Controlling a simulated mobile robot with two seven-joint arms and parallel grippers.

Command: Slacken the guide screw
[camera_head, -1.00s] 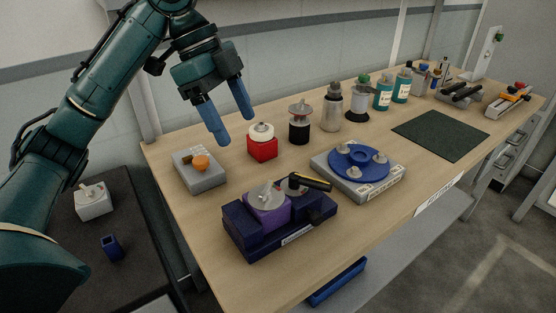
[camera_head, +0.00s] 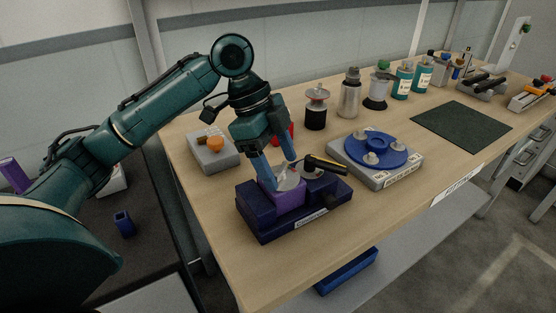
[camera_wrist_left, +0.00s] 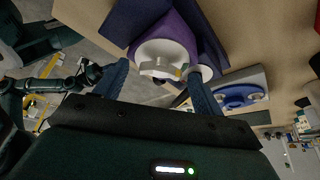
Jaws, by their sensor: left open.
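A purple block (camera_head: 289,197) sits in a dark blue fixture (camera_head: 262,223) on the bench. On the block is a pale round head with a raised wing, which looks like the guide screw (camera_head: 288,184); it also shows in the left wrist view (camera_wrist_left: 163,58). My left gripper (camera_head: 279,172) is open, pointing down at this head. In the left wrist view its blue fingers (camera_wrist_left: 158,82) stand apart, to either side of the head, with nothing between them gripped. Whether a finger touches it, I cannot tell. My right gripper is not in view.
A black-handled lever (camera_head: 326,164) lies on the fixture's right side. A grey box with an orange knob (camera_head: 215,144) stands to the left, a blue turntable (camera_head: 375,147) to the right. A red block (camera_head: 284,132) is partly hidden behind my gripper.

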